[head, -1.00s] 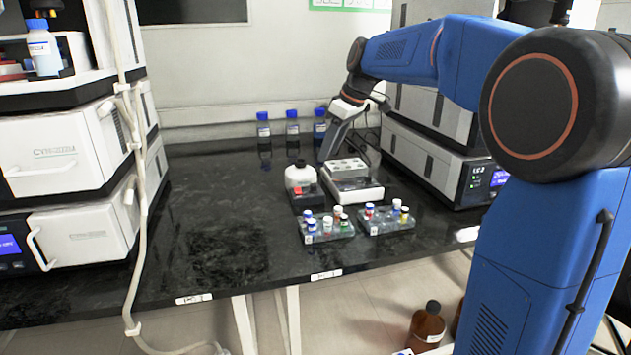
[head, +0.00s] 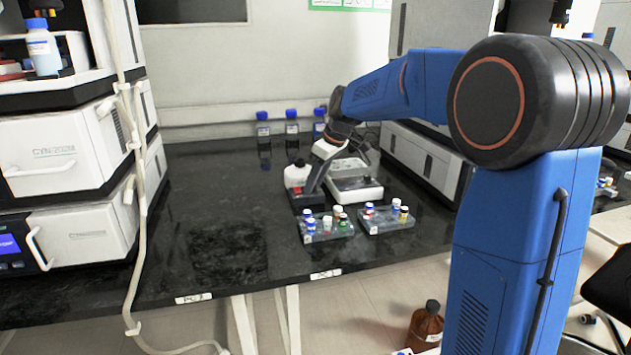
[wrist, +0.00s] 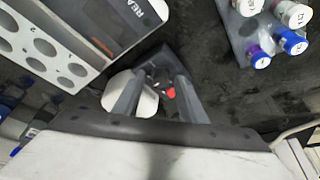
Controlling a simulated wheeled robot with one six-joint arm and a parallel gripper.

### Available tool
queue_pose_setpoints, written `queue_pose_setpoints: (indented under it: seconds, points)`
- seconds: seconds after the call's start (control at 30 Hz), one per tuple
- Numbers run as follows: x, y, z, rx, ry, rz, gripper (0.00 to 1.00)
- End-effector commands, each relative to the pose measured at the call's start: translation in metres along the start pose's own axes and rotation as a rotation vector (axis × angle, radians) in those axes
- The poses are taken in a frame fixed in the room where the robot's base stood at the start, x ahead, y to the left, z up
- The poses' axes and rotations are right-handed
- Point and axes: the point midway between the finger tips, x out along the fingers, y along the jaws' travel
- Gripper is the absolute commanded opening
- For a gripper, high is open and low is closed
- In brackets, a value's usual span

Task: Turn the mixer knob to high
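The mixer (head: 298,177) is a small unit with a white top and a dark base, standing on the black bench. In the wrist view its white top (wrist: 145,101) shows behind the left finger, with a small red knob-like spot (wrist: 171,92) beside it. My gripper (wrist: 161,78) is open, its two grey fingers apart and pointing at the mixer. The red spot appears between the fingers, close to the right one. I cannot tell whether either finger touches it. In the head view my gripper (head: 310,189) partly covers the mixer's right side. The knob's setting cannot be read.
A white block unit with round wells (head: 356,190) stands just right of the mixer. Two racks of capped vials (head: 326,236) (head: 385,222) sit in front. Blue-capped bottles (head: 292,130) stand behind. The bench left of the mixer is clear.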

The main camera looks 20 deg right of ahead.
Motion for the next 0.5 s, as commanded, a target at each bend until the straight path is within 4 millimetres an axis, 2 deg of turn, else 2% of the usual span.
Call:
queue_pose_setpoints:
  seconds: [0.13, 0.17, 0.3, 0.5]
  points:
    - [-0.0001, 0.0000, -0.0001, 0.000, 0.000, 0.000, 0.38]
    - [-0.0002, 0.0000, -0.0001, 0.000, 0.000, 0.000, 0.33]
    - [-0.0003, 0.0000, -0.0001, 0.000, 0.000, 0.000, 0.00]
    - [-0.0004, -0.0001, -0.0001, 0.003, 0.000, 0.002, 0.00]
